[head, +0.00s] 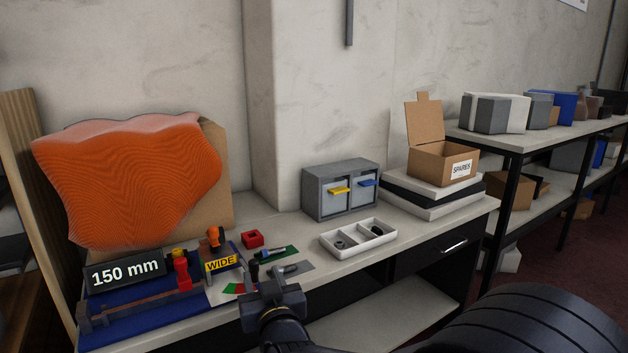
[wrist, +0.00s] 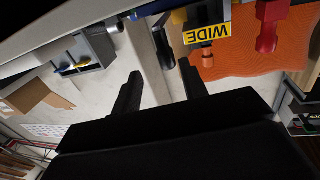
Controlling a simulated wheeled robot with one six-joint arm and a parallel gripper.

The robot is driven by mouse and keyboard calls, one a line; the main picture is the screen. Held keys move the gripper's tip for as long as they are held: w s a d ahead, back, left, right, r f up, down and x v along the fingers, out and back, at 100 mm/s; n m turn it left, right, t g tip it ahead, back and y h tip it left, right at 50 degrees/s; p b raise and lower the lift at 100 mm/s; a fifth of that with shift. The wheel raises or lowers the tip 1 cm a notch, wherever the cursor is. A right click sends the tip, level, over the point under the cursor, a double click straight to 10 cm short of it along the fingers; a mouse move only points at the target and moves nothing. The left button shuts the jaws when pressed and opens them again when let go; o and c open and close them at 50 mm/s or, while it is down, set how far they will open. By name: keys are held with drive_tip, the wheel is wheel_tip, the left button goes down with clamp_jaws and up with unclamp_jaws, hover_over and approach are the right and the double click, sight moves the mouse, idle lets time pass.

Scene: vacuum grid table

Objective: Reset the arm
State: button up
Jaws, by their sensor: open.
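My gripper (wrist: 159,69) shows in the wrist view with its two black fingers apart and nothing between them. That view is upside down. In the head view, the dark end of my arm (head: 274,305) is at the front edge of the bench (head: 345,262), before the small tools. Its fingers cannot be made out clearly there.
A blue mat (head: 150,325) holds a clamp-like bar and red-topped pieces by "150 mm" (head: 124,273) and "WIDE" (head: 221,263) signs. Nearby are a red block (head: 252,239), white divided tray (head: 358,239), grey drawer unit (head: 340,190), SPARES box (head: 443,162) and orange wavy panel (head: 130,185).

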sight(256, 267)
drive_tip(key=x, duration=0.3)
drive_tip(key=shift+w+a+r, duration=0.15)
drive_tip(key=shift+w+a, duration=0.1)
drive_tip(key=shift+a, duration=0.2)
drive_tip(key=shift+s+a+p, duration=0.3)
drive_tip(key=shift+a+p, duration=0.15)
drive_tip(key=shift+p, duration=0.15)
drive_tip(key=shift+f, duration=0.2)
